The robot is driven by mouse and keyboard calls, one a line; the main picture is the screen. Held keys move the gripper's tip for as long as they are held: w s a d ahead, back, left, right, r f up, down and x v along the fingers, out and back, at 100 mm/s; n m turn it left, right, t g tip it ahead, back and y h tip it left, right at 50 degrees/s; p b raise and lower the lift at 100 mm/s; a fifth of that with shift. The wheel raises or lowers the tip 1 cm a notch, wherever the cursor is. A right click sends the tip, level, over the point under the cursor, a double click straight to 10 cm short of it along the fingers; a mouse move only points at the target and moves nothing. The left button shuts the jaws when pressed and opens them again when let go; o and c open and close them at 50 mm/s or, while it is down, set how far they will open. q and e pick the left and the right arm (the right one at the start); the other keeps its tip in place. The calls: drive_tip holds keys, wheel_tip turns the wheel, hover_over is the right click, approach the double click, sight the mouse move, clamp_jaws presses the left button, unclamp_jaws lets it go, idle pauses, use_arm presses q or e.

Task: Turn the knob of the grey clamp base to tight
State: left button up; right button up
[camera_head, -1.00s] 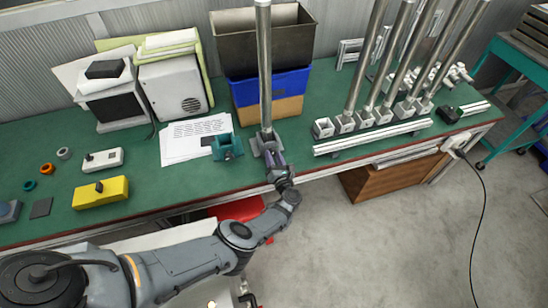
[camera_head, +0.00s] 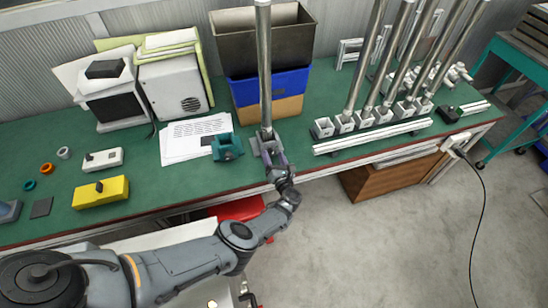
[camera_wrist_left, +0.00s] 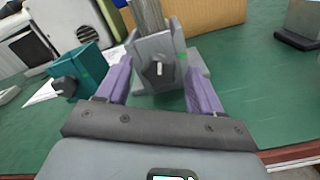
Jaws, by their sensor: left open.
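The grey clamp base (camera_head: 257,147) stands near the front edge of the green table and holds an upright steel pole (camera_head: 265,70). In the left wrist view the clamp base (camera_wrist_left: 153,46) faces me. Its dark knob (camera_wrist_left: 157,72) carries a white pointer line that stands about upright, and a small green mark shows on the right of the housing. My left gripper (camera_head: 273,161) is at the front of the base. Its purple fingers (camera_wrist_left: 157,68) are open, one on each side of the knob, apart from it. My right gripper is not in view.
A teal clamp base (camera_head: 228,147) with its own knob stands close to the left. Papers (camera_head: 185,143) lie beyond it. Stacked bins (camera_head: 268,92) stand behind the pole. Several more poles in bases and a white rail (camera_head: 372,137) are to the right.

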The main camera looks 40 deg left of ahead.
use_arm(q)
drive_tip(key=p+v, duration=0.3)
drive_tip(key=v, duration=0.7)
drive_tip(key=shift+d, duration=0.3)
drive_tip(key=shift+s+a, duration=0.1)
drive_tip(key=shift+s, duration=0.1)
